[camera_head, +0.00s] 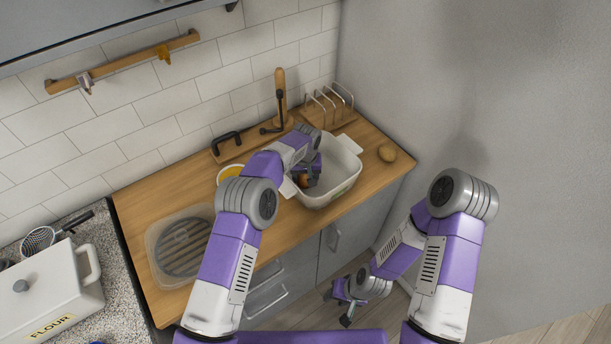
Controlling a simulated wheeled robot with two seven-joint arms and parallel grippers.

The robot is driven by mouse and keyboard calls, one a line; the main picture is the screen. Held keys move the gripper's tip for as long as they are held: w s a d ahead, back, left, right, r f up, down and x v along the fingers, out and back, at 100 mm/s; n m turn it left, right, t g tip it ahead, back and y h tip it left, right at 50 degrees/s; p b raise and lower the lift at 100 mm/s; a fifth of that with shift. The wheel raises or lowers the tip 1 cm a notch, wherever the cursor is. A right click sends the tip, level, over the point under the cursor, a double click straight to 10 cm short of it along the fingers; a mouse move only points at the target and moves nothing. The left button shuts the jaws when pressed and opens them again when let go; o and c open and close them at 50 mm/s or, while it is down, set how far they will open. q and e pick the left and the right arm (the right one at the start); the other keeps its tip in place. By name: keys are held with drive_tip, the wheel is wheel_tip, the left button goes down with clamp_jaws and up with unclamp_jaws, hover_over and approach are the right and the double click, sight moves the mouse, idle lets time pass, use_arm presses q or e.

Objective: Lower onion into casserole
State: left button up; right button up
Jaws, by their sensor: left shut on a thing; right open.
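The casserole (346,163) is a white, rounded rectangular dish on the wooden counter. My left gripper (308,178) is at the casserole's left part, over its opening. It is shut on the onion (303,180), a small brown-orange thing that shows only partly between the fingers. I cannot tell whether the onion touches the casserole's bottom. My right gripper (346,303) is open and empty, low in front of the counter's cabinets and well away from the casserole.
A yellow-filled bowl (230,172) is left, partly behind my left arm. A grey ribbed basin (182,247) and a flour bin (48,290) are farther left.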

use_arm(q)
drive_tip(key=shift+f+b, duration=0.3)
drive_tip(key=shift+f, duration=0.2)
drive_tip(key=o, duration=1.2)
drive_tip(key=shift+o, duration=0.2)
drive_tip(key=shift+r, duration=0.1)
wheel_tip(320, 180, up, 14)
drive_tip(key=p, duration=1)
drive_tip(key=s+a+f+b, duration=0.2)
drive_tip(key=s+a+b, duration=0.4)
drive_tip(key=s+b, duration=0.2)
drive_tip(key=s+a+f+b, duration=0.3)
drive_tip(key=s+a+b, duration=0.4)
drive_tip(key=s, duration=0.5)
drive_tip(key=shift+b, duration=0.45)
